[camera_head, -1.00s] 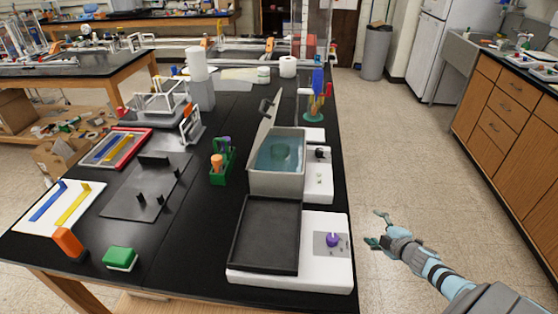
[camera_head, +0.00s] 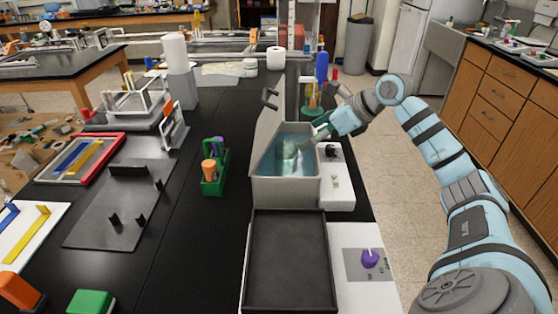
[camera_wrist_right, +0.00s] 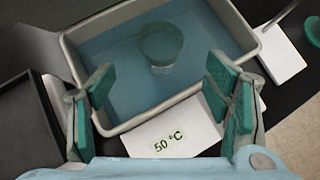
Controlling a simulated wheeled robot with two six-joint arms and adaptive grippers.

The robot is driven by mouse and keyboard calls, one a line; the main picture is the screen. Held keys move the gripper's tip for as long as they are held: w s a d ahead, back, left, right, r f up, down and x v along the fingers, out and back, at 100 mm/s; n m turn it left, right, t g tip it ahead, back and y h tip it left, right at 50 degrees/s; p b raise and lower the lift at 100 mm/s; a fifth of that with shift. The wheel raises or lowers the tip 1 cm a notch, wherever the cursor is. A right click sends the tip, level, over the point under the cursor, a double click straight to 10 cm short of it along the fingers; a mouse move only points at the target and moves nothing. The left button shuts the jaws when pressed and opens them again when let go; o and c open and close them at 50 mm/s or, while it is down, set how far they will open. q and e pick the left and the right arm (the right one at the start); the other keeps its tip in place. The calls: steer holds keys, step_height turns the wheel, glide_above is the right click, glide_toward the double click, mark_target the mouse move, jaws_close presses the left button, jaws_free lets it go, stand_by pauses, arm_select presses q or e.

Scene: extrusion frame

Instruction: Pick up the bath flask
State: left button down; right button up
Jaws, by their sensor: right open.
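The bath flask (camera_head: 288,155) is a clear, greenish vessel standing in the blue water of the grey water bath (camera_head: 285,191). In the right wrist view the flask (camera_wrist_right: 161,48) shows from above, with a round rim, near the middle of the bath (camera_wrist_right: 205,92). My right gripper (camera_head: 320,132) is above the bath's right side, close to the flask. Its green-padded fingers are apart with nothing between them, and in the wrist view the gripper (camera_wrist_right: 160,100) is on the near side of the flask, not touching it. My left gripper is out of view.
The bath's lid (camera_head: 269,126) stands raised on its left. A black tray (camera_head: 290,262) lies in front, beside a purple knob (camera_head: 370,258). A green holder (camera_head: 214,180) with an orange-topped item stands left. A green stand (camera_head: 313,112) with tools is behind.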

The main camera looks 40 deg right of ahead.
mark_target(288, 148)
steer(key=p+x, duration=0.1)
steer(key=x, duration=0.9)
steer(key=shift+w+d+r, duration=0.1)
steer(key=shift+w, duration=0.1)
steer(key=shift+w+f, duration=0.25)
steer(key=shift+f, duration=0.1)
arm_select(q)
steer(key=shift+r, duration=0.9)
arm_select(e)
steer(key=c, duration=1.3)
steer(key=shift+r, duration=0.15)
